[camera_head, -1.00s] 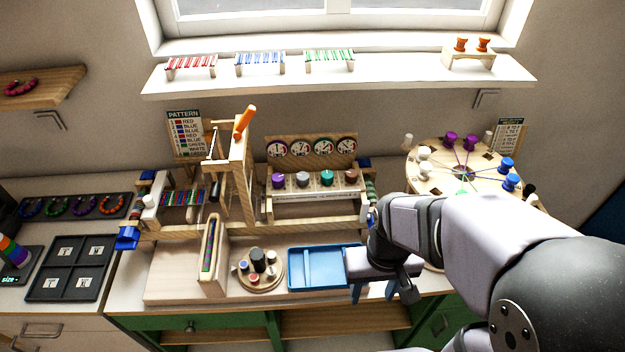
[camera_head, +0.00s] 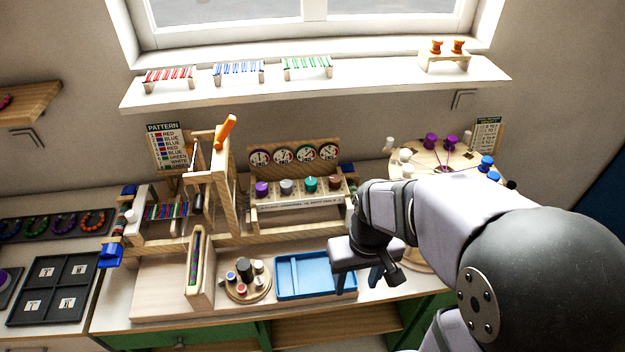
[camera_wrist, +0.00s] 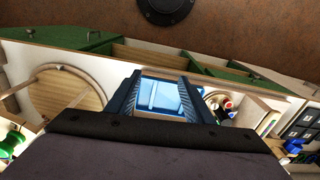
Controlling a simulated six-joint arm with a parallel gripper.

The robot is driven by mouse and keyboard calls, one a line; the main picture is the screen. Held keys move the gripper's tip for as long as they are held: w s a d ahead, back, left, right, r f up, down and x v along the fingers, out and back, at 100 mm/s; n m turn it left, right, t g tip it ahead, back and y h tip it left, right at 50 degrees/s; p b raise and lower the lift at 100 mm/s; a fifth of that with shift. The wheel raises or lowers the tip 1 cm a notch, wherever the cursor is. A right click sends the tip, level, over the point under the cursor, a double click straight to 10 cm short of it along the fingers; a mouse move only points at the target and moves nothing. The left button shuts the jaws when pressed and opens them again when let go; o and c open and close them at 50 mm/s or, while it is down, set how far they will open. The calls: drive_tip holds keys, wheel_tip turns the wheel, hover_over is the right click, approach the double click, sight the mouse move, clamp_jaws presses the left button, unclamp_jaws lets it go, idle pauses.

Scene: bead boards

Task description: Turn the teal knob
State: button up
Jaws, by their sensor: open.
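The teal knob (camera_head: 311,184) stands on a wooden rack in the head view, third in a row of knobs. A purple knob (camera_head: 262,188) and a grey knob (camera_head: 286,186) are to its left, and a brown knob (camera_head: 335,182) is to its right. Dials sit on the board behind them. My gripper (camera_head: 372,278) hangs in front of and below the rack, at the right end of the blue tray, apart from the knob. In the wrist view my gripper (camera_wrist: 165,92) has its blue fingers apart with nothing held. The teal knob cannot be made out there.
The blue tray (camera_head: 281,293) lies on the bench near my gripper; it also shows between the fingers in the wrist view (camera_wrist: 172,97). A round stand (camera_head: 246,291) with small pegs is left of it. A tall wooden loom (camera_head: 222,200) with an orange handle stands left of the rack.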

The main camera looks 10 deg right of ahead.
sight(312, 181)
drive_tip(key=w+a+r+n+t+y+b, duration=0.15)
drive_tip(key=w+n, duration=0.25)
drive_tip(key=w, duration=1.2)
drive_tip(key=w+a+r+n+t+y+b, duration=0.15)
drive_tip(key=w+n, duration=0.25)
drive_tip(key=w, duration=1.2)
drive_tip(key=shift+d+p+x, duration=0.15)
drive_tip(key=shift+p+x, duration=0.75)
drive_tip(key=shift+x, duration=0.7)
drive_tip(key=shift+d+p+x, duration=0.15)
drive_tip(key=shift+p+x, duration=0.75)
drive_tip(key=shift+x, duration=0.75)
drive_tip(key=shift+s, duration=0.2)
drive_tip(key=shift+c, duration=0.5)
drive_tip(key=shift+f, duration=0.1)
drive_tip(key=c, duration=0.9)
